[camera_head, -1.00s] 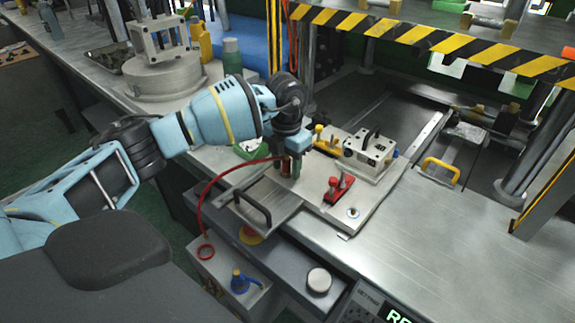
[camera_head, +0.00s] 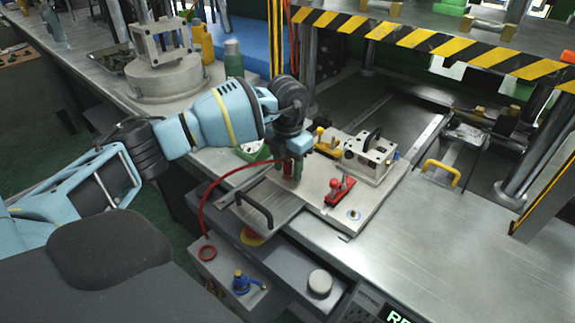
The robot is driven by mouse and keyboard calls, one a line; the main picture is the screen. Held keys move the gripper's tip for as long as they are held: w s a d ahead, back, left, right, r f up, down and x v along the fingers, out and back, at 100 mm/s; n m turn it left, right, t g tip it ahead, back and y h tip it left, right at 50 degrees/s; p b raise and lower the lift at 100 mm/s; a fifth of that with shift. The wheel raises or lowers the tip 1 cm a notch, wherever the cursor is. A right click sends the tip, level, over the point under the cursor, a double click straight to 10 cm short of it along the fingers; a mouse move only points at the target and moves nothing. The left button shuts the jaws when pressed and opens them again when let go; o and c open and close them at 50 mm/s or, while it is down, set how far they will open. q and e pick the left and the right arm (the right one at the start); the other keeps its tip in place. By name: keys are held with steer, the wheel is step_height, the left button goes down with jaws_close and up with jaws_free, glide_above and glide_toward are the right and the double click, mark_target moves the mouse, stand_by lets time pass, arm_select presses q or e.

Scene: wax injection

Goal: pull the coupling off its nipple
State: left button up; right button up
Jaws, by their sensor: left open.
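My left gripper (camera_head: 291,170) points down over the metal plate, its fingers on either side of the red coupling. It is open; the finger gap is small in the picture. The red coupling (camera_head: 289,168) shows only in part between the fingers, at the upper end of a red hose (camera_head: 215,185). The nipple is hidden behind the gripper and coupling, so I cannot tell how the two sit together. My right gripper is out of view.
A metal block with a black handle (camera_head: 370,155) and a red toggle clamp (camera_head: 340,190) stand on the plate (camera_head: 320,205) to the right. A grey box with a blue valve (camera_head: 241,283) is below.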

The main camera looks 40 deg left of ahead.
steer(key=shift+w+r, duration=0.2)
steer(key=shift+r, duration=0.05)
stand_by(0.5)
arm_select(q)
jaws_close()
stand_by(0.4)
steer(key=shift+r, duration=0.15)
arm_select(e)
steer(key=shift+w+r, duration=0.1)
